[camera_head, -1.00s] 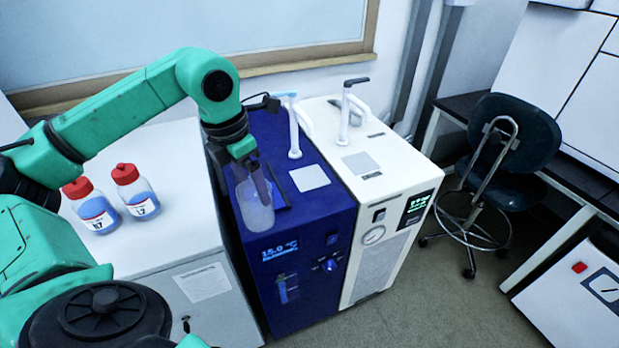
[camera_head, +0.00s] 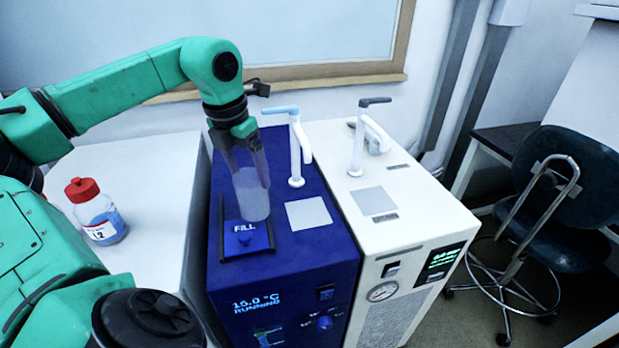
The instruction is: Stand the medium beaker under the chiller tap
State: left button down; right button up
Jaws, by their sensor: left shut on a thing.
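My left gripper (camera_head: 247,170) is shut on the medium beaker (camera_head: 251,204), a clear, frosted-looking cup held upright. The beaker shows over the top of the blue chiller (camera_head: 290,260), whose front reads 15.0 °C and running. It appears behind the FILL cover (camera_head: 245,238) and left of a pale square pad (camera_head: 308,213); its height above the top is hard to tell. The chiller tap (camera_head: 296,155), white with a light blue handle, stands behind the pad, to the right of the beaker. My right gripper is out of view.
A white unit (camera_head: 412,228) with a black-handled tap (camera_head: 358,140), its own pad (camera_head: 373,201) and a gauge adjoins the chiller's right side. A red-capped bottle (camera_head: 98,215) stands on the white cabinet (camera_head: 160,190) at left. A dark chair (camera_head: 570,200) is at right.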

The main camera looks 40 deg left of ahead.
pick_arm(q)
jog(key=w+d+p, duration=0.1)
jog(key=w+d, duration=0.1)
jog(key=w, duration=0.1)
jog(key=w+d+p, duration=0.1)
jog(key=w+d, duration=0.1)
jog(key=w, duration=0.1)
jog(key=w+d+p, duration=0.2)
jog(key=w, duration=0.2)
jog(key=shift+d, duration=0.35)
notch_tip(320, 180, down, 3)
jog(key=shift+d+r+p, duration=0.1)
jog(key=shift+d+p, duration=0.05)
jog(key=shift+p, duration=0.45)
jog(key=shift+f, duration=0.55)
grip_release()
notch_tip(320, 180, up, 12)
jog(key=b, duration=0.1)
send_over(306, 162)
jog(key=s, duration=0.1)
jog(key=shift+s+r, duration=0.1)
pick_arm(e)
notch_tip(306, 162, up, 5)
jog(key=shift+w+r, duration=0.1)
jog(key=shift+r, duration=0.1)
